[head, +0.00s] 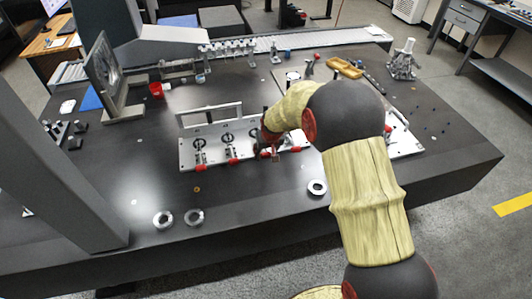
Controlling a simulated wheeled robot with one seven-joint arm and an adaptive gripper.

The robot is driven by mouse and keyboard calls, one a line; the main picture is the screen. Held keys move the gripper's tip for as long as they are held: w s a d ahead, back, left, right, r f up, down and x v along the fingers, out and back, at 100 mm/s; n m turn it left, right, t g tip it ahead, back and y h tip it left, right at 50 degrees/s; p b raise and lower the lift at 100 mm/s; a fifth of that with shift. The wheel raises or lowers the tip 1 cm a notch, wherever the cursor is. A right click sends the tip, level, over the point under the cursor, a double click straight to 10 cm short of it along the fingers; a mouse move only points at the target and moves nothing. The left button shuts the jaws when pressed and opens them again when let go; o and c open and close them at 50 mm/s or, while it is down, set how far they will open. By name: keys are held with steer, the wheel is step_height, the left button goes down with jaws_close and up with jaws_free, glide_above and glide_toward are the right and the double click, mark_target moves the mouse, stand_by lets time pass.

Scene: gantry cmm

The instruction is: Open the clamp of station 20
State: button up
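A light metal fixture (216,141) stands on the dark table in the head view. It carries a row of toggle clamps with red parts, among them a left clamp (200,160) and a second clamp (231,155). No station numbers are readable, so I cannot tell which one is station 20. My gripper (272,154) is at the right part of the fixture, close to another red-tipped clamp. My arm and gripper hide much of that part. The fingers are too small and dark to tell whether they are open or shut, or whether they touch the clamp.
Metal rings (317,187) and (193,217) lie on the table in front of the fixture. A grey column of the gantry (60,150) stands at the left. An angle plate (105,75), a red cup (156,90) and yellow trays (345,68) are behind.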

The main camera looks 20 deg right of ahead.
steer(key=c, duration=1)
jaws_close()
